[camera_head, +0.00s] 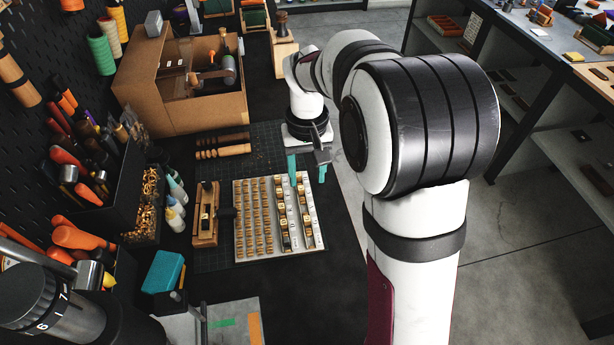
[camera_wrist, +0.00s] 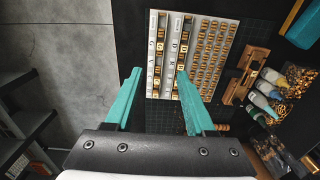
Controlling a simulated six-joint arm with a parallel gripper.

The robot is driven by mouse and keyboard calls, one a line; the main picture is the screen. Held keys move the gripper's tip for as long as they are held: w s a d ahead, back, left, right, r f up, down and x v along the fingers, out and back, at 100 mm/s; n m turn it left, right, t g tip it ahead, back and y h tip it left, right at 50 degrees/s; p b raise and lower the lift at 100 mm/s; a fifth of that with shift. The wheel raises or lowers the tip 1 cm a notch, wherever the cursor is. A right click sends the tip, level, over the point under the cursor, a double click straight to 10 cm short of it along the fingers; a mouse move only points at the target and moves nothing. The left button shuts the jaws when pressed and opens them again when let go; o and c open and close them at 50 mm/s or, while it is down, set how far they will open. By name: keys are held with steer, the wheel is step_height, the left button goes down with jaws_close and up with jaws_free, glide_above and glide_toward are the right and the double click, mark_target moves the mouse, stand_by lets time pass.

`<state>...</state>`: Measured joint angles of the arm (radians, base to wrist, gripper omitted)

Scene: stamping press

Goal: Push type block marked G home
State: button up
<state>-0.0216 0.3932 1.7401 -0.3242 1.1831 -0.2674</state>
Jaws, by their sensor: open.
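The white type tray (camera_head: 241,252) holds rows of small brass type blocks on the dark bench. In the wrist view the tray (camera_wrist: 152,20) has letters printed beside its two nearer rows, and a G appears in the outer row.
A wooden holder with brass pieces (camera_head: 206,214) lies left of the tray. Two wooden-handled tools (camera_head: 222,145) lie beyond it. A cardboard box (camera_head: 180,92) stands at the back left. Glue bottles (camera_head: 175,202) and a teal box (camera_head: 163,272) are on the left.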

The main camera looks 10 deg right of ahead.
stand_by(0.4)
steer(key=m, duration=1.8)
glide_toward(307, 219)
step_height(307, 219, down, 9)
steer(key=shift+r, duration=0.2)
jaws_close()
